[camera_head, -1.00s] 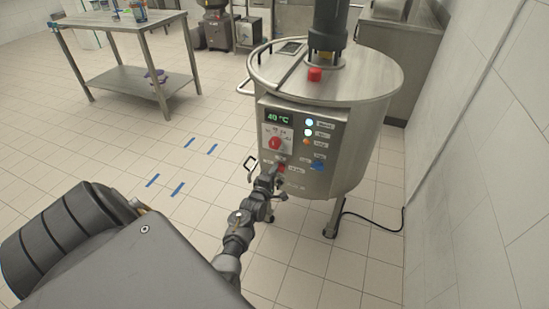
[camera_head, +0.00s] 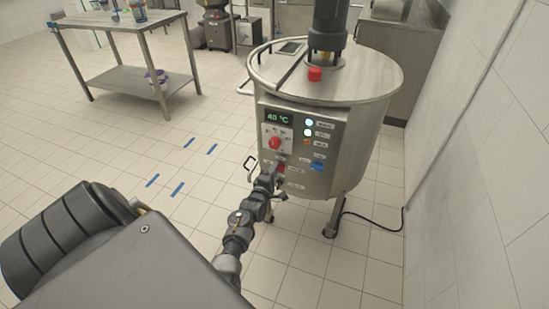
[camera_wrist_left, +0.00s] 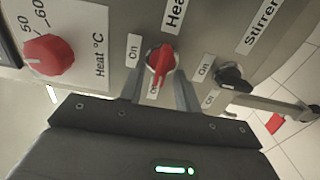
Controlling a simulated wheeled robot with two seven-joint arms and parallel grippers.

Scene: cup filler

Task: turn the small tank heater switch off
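The small tank (camera_head: 345,150) is a round steel vessel on legs with a control panel on its front. Its red heater switch (camera_wrist_left: 160,62), under a partly cut "Heat" label, shows in the left wrist view, with its handle slanting towards the partly hidden lower label. An "On" label is at its left. My left gripper (camera_wrist_left: 160,78) has its two fingers apart, one on each side of the red switch; I cannot tell whether they touch it. In the head view the left gripper (camera_head: 274,176) is at the panel's lower left. My right gripper is not in view.
A red heat dial (camera_wrist_left: 50,55) and a black stirrer switch (camera_wrist_left: 235,77) flank the heater switch. The display (camera_head: 278,117) reads about 40 °C. A blue knob (camera_head: 317,166) is at the panel's right. A steel table (camera_head: 130,55) stands back left; a wall (camera_head: 480,160) is at right.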

